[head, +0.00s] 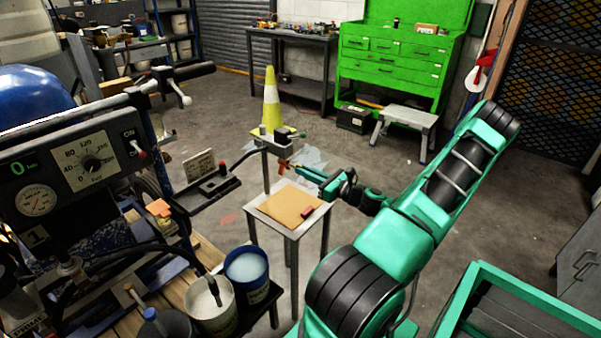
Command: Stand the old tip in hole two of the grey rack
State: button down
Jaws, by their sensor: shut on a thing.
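My gripper (293,169) reaches left from the teal arm, above the small table, close to the grey post. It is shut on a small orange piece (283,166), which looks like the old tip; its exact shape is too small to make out. The piece is below the bracket (275,144) on top of the post; I cannot tell whether they touch. No grey rack with numbered holes can be clearly picked out. A dark grey holder (212,186) with a small red part juts from the machine, left of my gripper, but its holes cannot be read.
The small table (322,217) carries a brown board (284,206) and a small dark red block (307,210). The striping machine (85,160) fills the left, with a blue bucket (247,268) and a white bucket (211,309) in front. A yellow cone (270,100) stands behind the post.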

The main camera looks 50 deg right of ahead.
jog(key=shift+s+d, duration=0.1)
jog(key=shift+s, duration=1.1)
